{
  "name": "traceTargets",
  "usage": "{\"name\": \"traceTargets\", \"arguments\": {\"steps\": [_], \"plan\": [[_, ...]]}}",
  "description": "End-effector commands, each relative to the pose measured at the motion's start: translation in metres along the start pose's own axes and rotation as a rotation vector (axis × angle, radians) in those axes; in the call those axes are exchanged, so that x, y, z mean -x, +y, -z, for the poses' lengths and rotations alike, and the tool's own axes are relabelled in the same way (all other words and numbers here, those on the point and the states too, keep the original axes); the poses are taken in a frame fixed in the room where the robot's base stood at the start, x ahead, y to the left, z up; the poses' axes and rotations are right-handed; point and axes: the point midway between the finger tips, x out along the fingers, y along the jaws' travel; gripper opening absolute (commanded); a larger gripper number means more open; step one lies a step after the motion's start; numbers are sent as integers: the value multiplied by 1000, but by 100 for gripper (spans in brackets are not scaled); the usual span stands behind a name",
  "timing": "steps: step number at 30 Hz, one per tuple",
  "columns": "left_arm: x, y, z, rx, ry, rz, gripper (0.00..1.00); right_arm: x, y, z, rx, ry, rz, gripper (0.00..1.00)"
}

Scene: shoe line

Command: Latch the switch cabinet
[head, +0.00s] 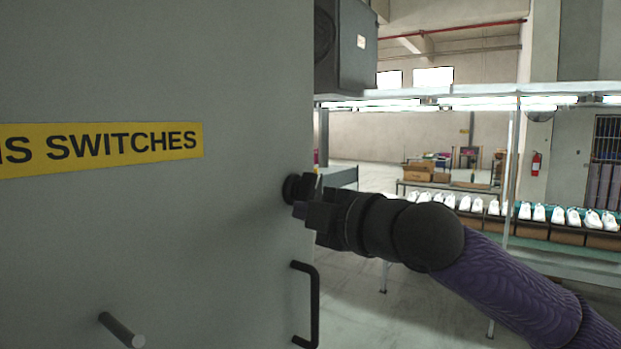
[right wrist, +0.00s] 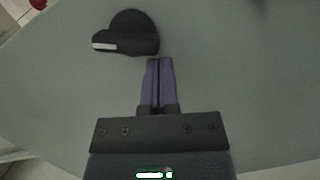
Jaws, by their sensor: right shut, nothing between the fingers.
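The grey switch cabinet (head: 130,230) fills the left of the head view, with a yellow label (head: 105,148) reading "SWITCHES". A black round latch knob (head: 291,188) sits near its right edge, partly hidden by my right gripper (head: 302,198). In the right wrist view the latch knob (right wrist: 127,36) has a bar with a white mark pointing left. My right gripper (right wrist: 160,62) is shut and empty, its purple fingertips just beside the knob's right end. Whether they touch it I cannot tell. My left gripper is out of view.
A black pull handle (head: 314,305) is below the knob on the cabinet. A metal peg (head: 121,329) sticks out lower left. A dark box (head: 346,48) is behind the cabinet's upper right. Shelving with white shoes (head: 570,217) stands at the right.

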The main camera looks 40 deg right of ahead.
Motion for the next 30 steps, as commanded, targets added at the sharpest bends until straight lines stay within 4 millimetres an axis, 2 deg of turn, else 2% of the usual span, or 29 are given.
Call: {"name": "traceTargets", "arguments": {"steps": [30], "plan": [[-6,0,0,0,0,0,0,-1,-5,-3,150,-1,-37,0]]}}
